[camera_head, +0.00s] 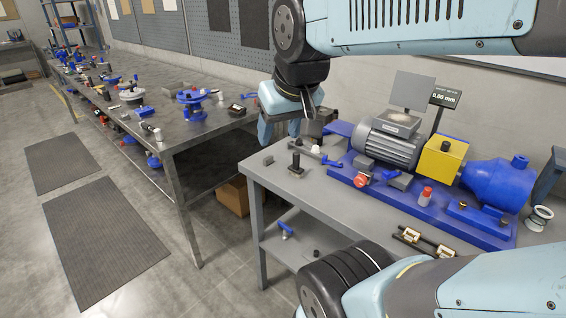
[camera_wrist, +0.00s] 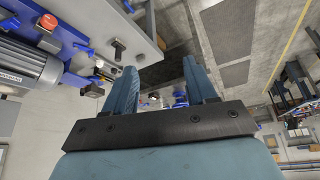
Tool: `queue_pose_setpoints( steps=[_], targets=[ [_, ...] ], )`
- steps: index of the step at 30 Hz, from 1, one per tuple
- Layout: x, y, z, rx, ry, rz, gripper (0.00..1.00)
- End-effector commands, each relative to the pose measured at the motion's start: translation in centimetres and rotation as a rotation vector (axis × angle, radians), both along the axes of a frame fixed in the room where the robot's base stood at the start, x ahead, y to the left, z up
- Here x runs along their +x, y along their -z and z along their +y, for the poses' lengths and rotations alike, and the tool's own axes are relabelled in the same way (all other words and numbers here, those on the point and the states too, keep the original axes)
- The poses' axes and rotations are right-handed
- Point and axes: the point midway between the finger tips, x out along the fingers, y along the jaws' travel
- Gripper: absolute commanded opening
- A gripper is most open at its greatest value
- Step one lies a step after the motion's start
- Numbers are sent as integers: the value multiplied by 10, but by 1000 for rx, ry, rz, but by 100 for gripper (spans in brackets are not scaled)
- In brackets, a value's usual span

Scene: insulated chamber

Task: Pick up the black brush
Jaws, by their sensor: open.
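My gripper (camera_head: 279,134) hangs at the left end of the grey workbench (camera_head: 262,181), above and apart from its top. In the wrist view my gripper (camera_wrist: 158,82) shows two blue fingers spread apart with nothing held between them. I cannot tell for certain which thing is the black brush. A small upright black object on a flat base (camera_head: 296,165) stands near the bench's left corner, just below my gripper. What looks like the same object (camera_wrist: 117,48) is left of the fingers in the wrist view.
A blue-based motor assembly with a grey motor (camera_head: 391,142) and yellow block (camera_head: 441,160) fills the bench's middle and right.

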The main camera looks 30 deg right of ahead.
Motion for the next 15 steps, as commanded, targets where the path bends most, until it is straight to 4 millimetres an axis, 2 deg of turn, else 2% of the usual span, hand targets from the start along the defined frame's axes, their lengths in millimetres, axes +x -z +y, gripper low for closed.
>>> queue_pose_setpoints(
  steps=[8,15],
  targets=[
    [62,8,-28,-17,100,86,56],
    [120,29,-62,-13,187,161,56]
  ],
)
